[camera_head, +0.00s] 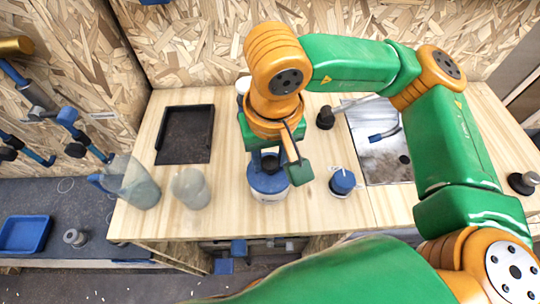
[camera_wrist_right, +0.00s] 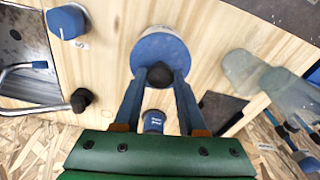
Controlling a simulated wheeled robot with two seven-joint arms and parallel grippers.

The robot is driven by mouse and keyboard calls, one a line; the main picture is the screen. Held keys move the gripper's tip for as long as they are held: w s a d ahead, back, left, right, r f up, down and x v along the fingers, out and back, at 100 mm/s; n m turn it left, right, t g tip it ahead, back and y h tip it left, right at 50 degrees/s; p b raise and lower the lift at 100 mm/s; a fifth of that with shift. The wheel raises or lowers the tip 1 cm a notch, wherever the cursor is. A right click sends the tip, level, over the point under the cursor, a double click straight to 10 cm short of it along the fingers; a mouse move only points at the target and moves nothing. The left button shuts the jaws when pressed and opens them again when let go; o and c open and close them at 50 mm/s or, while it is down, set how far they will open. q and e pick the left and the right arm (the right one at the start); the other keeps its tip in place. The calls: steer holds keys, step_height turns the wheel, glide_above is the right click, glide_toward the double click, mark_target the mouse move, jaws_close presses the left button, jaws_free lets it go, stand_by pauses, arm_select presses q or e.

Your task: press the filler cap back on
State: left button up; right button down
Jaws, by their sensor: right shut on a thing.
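My right gripper (camera_head: 268,164) points down over a white container with a blue top (camera_head: 268,186). In the right wrist view, its fingers (camera_wrist_right: 160,74) are closed on a small dark round piece, apparently the filler cap (camera_wrist_right: 160,70). This piece is at the blue top (camera_wrist_right: 160,50), but I cannot tell whether it is seated there or just above it. The fingers and wrist hide most of it in the head view. A separate blue cap-like piece (camera_head: 342,182) with a white loop stands to the right; it also shows in the wrist view (camera_wrist_right: 66,21). My left gripper is not in view.
A black tray (camera_head: 184,134), a clear jug (camera_head: 134,184) and a translucent cup (camera_head: 190,187) stand left on the wooden bench. A metal plate (camera_head: 384,145) with a blue-handled tool lies right. A black knob (camera_head: 325,118) is nearby. A chipboard wall (camera_head: 190,40) closes the back.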

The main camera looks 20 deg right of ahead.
stand_by(0.5)
steer(key=shift+b, duration=0.35)
jaws_free()
stand_by(0.4)
steer(key=shift+r+p, duration=2.35)
steer(key=shift+r, duration=1.25)
steer(key=shift+f, duration=0.1)
